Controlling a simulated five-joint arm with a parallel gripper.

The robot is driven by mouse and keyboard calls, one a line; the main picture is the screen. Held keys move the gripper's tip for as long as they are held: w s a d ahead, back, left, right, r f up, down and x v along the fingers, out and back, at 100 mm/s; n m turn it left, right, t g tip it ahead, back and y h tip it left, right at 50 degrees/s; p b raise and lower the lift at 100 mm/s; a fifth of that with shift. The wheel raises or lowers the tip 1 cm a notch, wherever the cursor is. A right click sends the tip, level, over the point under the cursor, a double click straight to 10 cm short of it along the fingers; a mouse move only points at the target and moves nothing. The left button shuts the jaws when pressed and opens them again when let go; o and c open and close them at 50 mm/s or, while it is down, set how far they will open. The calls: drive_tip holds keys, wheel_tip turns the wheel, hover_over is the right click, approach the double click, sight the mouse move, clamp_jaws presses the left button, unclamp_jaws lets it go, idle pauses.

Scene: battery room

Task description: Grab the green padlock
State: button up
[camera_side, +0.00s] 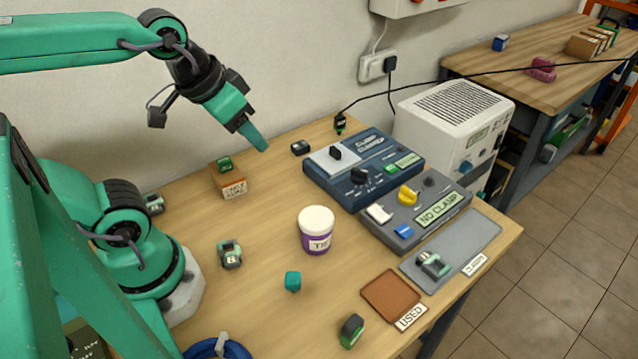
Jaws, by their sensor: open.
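No thing in the side view shows clearly as a green padlock. A small green item with dark parts (224,163) sits on top of a brown box (230,182); its details are too small to tell. A plain teal block (293,282) lies on the bare table at the front, with no shackle visible. A green and black piece (351,330) lies at the front edge. My gripper (252,132) is open and empty, in the air above the back of the table, to the right of and above the brown box. It touches nothing.
A purple jar with a white lid (316,232) stands mid-table. A blue panel (352,182) and a grey panel (382,236) stand at the right. A brown mat (388,292) and grey mat (478,236) lie in front. A small device marked B (230,255) lies left of the jar.

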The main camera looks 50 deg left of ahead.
drive_tip(key=w+d+f+g, duration=0.2)
drive_tip(key=w+d, duration=0.1)
drive_tip(key=d, duration=0.4)
drive_tip(key=n+g, duration=0.2)
drive_tip(key=g, duration=0.1)
hover_over(355, 321)
drive_tip(key=f, duration=1.3)
drive_tip(key=shift+w+a, duration=0.15)
drive_tip(key=shift+a, duration=0.2)
drive_tip(key=shift+d+f, duration=0.15)
drive_tip(key=shift+d, duration=0.1)
drive_tip(key=shift+f, duration=1.3)
drive_tip(key=shift+f, duration=0.1)
drive_tip(key=shift+s+d+f, duration=0.1)
drive_tip(key=shift+f, duration=1.15)
drive_tip(key=shift+s+f, duration=0.1)
drive_tip(key=shift+f, duration=1.15)
